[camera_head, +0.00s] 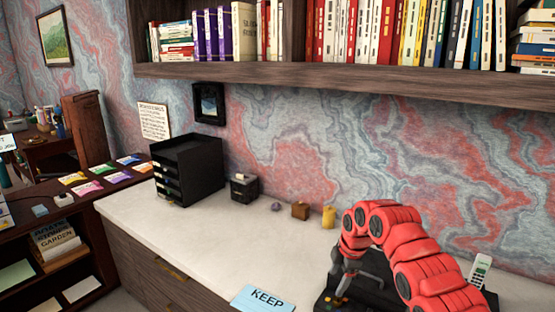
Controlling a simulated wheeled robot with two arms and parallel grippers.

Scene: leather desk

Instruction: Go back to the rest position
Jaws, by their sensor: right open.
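My right arm (420,265), red and segmented, comes in from the lower right and bends down over the white desktop. My right gripper (344,285), grey, is open and points down at the front of the desk, over or beside a dark flat object (325,300). I see nothing held in it, though the arm partly hides the area behind. My left gripper is not in view.
A phone (480,270) stands right. A bookshelf (350,78) overhangs. The desk's middle is clear.

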